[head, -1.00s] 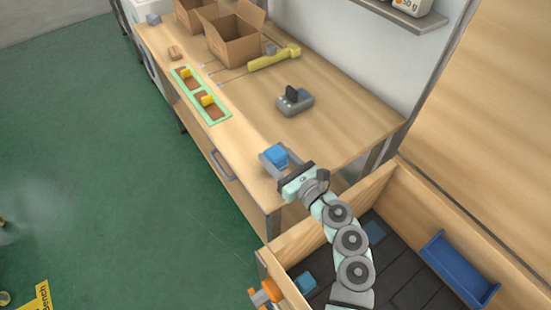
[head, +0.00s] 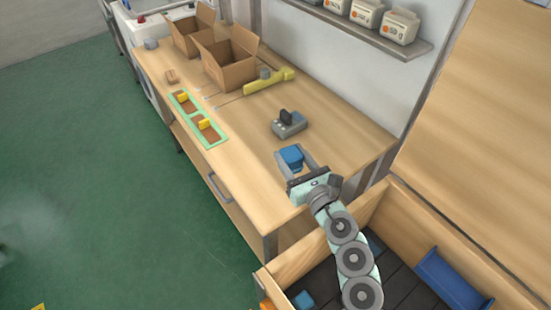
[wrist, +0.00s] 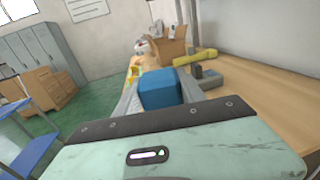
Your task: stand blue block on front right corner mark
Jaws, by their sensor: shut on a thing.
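A blue block (head: 291,157) is held between the two grey fingers of my gripper (head: 295,159), over the near right part of the wooden workbench (head: 240,160). In the wrist view the blue block (wrist: 159,89) sits between the fingers and fills the middle of the picture. I cannot tell whether the block touches the bench top or hangs just above it. No corner mark can be made out clearly near the block; my gripper hides part of the bench there.
A grey device (head: 289,124) stands just beyond the block. A yellow tool (head: 268,82), open cardboard boxes (head: 232,62) and a green-framed tray (head: 205,130) with yellow pieces lie farther off. A wooden bin (head: 310,258) with a blue holder (head: 450,282) is nearest. The bench's front middle is clear.

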